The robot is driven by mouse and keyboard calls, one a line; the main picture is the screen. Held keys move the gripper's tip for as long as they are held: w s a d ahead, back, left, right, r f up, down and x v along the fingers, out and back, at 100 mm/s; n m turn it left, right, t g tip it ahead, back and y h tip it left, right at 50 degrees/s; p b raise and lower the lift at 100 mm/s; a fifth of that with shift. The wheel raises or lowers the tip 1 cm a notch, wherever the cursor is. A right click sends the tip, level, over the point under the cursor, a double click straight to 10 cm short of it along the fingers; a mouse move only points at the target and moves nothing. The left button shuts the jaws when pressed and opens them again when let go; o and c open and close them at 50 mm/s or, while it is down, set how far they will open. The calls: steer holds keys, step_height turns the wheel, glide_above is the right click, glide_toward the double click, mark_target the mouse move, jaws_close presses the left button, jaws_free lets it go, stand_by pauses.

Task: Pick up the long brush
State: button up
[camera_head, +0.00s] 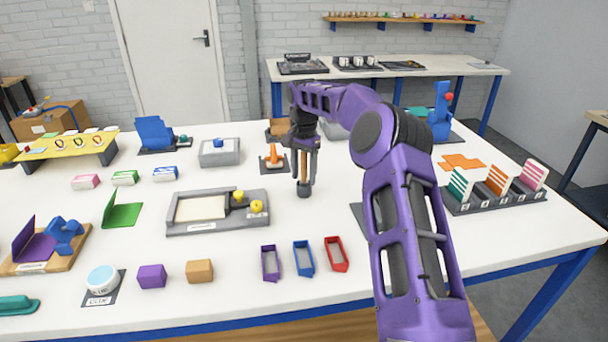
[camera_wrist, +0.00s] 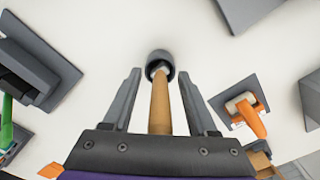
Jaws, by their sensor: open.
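The long brush (camera_head: 303,170) shows as an upright brown handle, with its lower end in a dark round cup (camera_head: 304,191) on the white table. Its bristles are not visible. My gripper (camera_head: 306,176) is open and points down over it. In the wrist view the handle (camera_wrist: 160,105) runs between the two spread fingers of my gripper (camera_wrist: 159,78), with a visible gap on each side. The dark cup (camera_wrist: 160,59) shows just beyond the fingertips. The top of the handle is hidden by my gripper.
An orange part on a dark plate (camera_head: 272,157) stands close left of the brush; it also shows in the wrist view (camera_wrist: 245,113). A grey tray (camera_head: 180,225) with yellow knobs lies front left. Small purple, blue and red bins (camera_head: 335,254) stand in front. Free table surrounds the cup.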

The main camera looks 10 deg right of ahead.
jaws_close()
stand_by(0.4)
step_height(320, 180, up, 10)
steer(key=shift+r+p, duration=0.1)
steer(key=shift+p, duration=0.8)
